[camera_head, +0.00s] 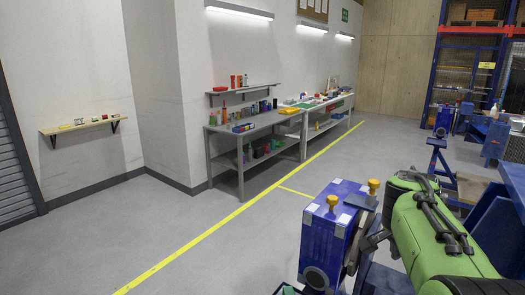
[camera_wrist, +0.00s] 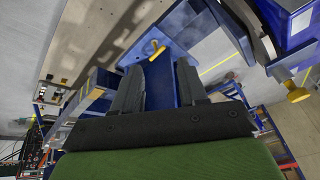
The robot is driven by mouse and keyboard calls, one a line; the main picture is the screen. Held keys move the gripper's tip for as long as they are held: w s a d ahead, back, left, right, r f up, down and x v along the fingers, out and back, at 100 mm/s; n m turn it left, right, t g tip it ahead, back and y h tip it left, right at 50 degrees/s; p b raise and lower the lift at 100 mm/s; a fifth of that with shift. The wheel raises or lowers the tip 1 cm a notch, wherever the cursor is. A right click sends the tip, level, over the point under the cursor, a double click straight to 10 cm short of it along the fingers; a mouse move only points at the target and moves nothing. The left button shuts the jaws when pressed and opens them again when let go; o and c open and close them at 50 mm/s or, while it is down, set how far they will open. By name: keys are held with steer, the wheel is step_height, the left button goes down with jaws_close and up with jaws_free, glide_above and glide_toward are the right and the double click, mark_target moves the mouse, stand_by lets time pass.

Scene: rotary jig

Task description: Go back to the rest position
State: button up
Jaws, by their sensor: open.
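In the head view my green arm (camera_head: 432,232) reaches in from the lower right. Its end is beside a blue rotary jig box (camera_head: 328,232) with yellow knobs (camera_head: 374,186) on top. In the wrist view my gripper (camera_wrist: 158,75) is open, its two dark fingers apart with nothing held between them. A blue jig part with a yellow handle (camera_wrist: 153,48) lies beyond the fingertips. Another blue jig part with a yellow knob (camera_wrist: 297,94) is at the right. I cannot tell how far the fingers are from the jig.
Grey workbenches (camera_head: 245,135) with bottles and boxes stand along the wall. A small wooden shelf (camera_head: 85,126) hangs at the left. A blue rack (camera_head: 470,60) stands at the back right. The grey floor (camera_head: 200,225) left of the jig is clear, crossed by a yellow line.

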steer(key=s+a+f+n+t+y, duration=0.1)
steer(key=s+a+f+n, duration=0.1)
steer(key=s+a+n, duration=0.5)
steer(key=s+a+f+n+t+y, duration=0.1)
steer(key=s+a+n+t+y, duration=0.1)
steer(key=s+a+n, duration=0.6)
steer(key=s+a, duration=0.3)
steer(key=s, duration=0.2)
steer(key=shift+s+a+f+y, duration=0.15)
steer(key=shift+s+f+y, duration=0.15)
steer(key=shift+s+f, duration=0.1)
